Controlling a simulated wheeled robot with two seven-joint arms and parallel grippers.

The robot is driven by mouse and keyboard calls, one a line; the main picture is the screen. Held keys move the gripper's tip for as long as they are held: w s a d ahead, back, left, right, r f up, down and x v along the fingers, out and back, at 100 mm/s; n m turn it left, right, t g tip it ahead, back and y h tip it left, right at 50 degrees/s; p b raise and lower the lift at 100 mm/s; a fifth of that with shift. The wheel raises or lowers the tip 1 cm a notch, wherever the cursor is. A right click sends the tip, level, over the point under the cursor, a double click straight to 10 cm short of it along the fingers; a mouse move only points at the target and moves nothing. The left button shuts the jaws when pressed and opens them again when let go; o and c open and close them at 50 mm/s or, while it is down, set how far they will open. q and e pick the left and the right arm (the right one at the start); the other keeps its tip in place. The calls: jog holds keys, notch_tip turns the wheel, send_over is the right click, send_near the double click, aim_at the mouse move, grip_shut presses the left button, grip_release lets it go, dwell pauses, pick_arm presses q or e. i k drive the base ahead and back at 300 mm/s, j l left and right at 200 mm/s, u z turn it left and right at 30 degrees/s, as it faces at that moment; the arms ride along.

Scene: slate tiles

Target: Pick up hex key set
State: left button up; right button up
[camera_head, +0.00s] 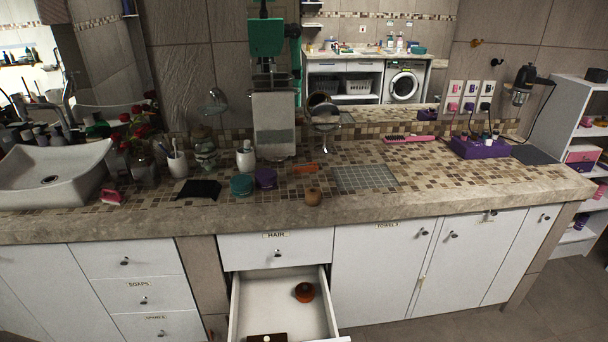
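I cannot make out a hex key set for certain. A flat black item (199,189) lies on the counter left of a teal jar (241,185) and a purple jar (265,178). A small orange item (305,168) lies to the right of the jars, too small to identify. Neither of my grippers is in view.
The mosaic-topped counter (400,206) carries a sink (52,175), a brush cup (177,163), a wooden piece (313,196), a grid mat (363,178), a pink brush (408,138) and a purple box (479,147). The open drawer juts out. The counter's front right is clear.

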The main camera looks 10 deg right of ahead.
aim_at(298, 168)
jog(key=i+l, duration=0.2)
jog(key=l, duration=0.15)
jog(key=i+l, duration=0.2)
jog(key=l, duration=0.15)
jog(key=i+l, duration=0.2)
jog(key=l, duration=0.15)
jog(key=i+l, duration=0.2)
jog(key=l, duration=0.15)
jog(key=i+l+u, duration=0.1)
jog(key=l, duration=0.25)
jog(key=i+l, duration=0.45)
jog(key=l, duration=0.3)
jog(key=i+l, duration=0.2)
jog(key=l, duration=0.15)
